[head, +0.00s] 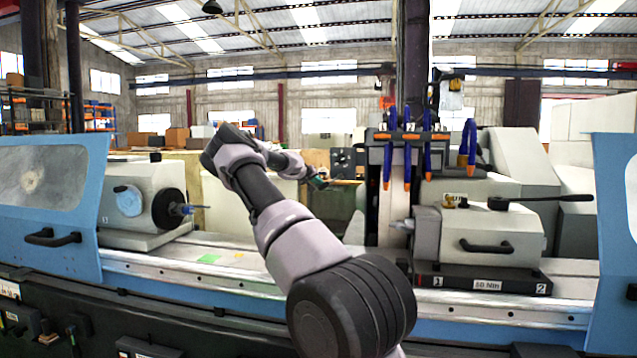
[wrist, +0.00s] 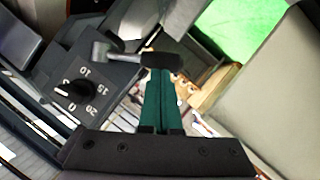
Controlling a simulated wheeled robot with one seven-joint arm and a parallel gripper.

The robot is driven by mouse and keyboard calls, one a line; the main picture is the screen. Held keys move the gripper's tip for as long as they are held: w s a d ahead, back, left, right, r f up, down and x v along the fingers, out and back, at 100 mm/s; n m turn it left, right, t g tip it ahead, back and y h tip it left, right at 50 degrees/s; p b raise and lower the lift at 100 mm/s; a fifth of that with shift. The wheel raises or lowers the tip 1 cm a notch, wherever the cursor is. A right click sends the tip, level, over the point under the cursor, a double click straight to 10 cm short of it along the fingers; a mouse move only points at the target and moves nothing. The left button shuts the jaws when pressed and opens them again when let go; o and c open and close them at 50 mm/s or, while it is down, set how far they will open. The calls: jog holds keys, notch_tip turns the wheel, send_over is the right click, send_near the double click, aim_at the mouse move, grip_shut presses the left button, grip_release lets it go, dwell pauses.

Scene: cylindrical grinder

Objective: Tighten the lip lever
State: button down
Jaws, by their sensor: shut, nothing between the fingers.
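My gripper (head: 318,182) is near the middle of the head view, over the gap between the headstock and the tailstock. In the wrist view its green fingers (wrist: 162,102) are together and hold nothing. A dark block shows at their tips, and a grey rod-like part (wrist: 112,52) lies to its left; I cannot tell whether they touch. A long black lever (head: 545,198) lies nearly level on top of the pale tailstock (head: 492,232) at right, well apart from my gripper. No label marks the lip lever, so I cannot tell for certain which part it is.
The headstock (head: 143,200) with its dark chuck stands at left. Blue hoses (head: 427,150) hang before the column between gripper and tailstock. Blue doors (head: 50,195) flank the opening. A black numbered dial (wrist: 76,92) shows left of the fingers.

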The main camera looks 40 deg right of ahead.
jog(key=shift+f, duration=0.15)
jog(key=shift+s+d+f+n+g+h, duration=0.2)
jog(key=shift+f+n+h, duration=0.15)
jog(key=shift+f+n, duration=0.2)
jog(key=shift+s+d+f+n+g+h, duration=0.1)
jog(key=shift+f+n+g+h, duration=0.1)
jog(key=shift+f+n+h, duration=0.25)
jog(key=s+d+f+n+h, duration=0.3)
jog(key=f+n, duration=0.1)
jog(key=n, duration=0.1)
jog(key=shift+s+g, duration=0.35)
jog(key=shift+g, duration=0.05)
jog(key=shift+f, duration=0.1)
jog(key=w+v, duration=0.3)
jog(key=v, duration=0.9)
jog(key=shift+s+a+f, duration=0.2)
jog(key=shift+s+a, duration=0.1)
jog(key=shift+a, duration=0.4)
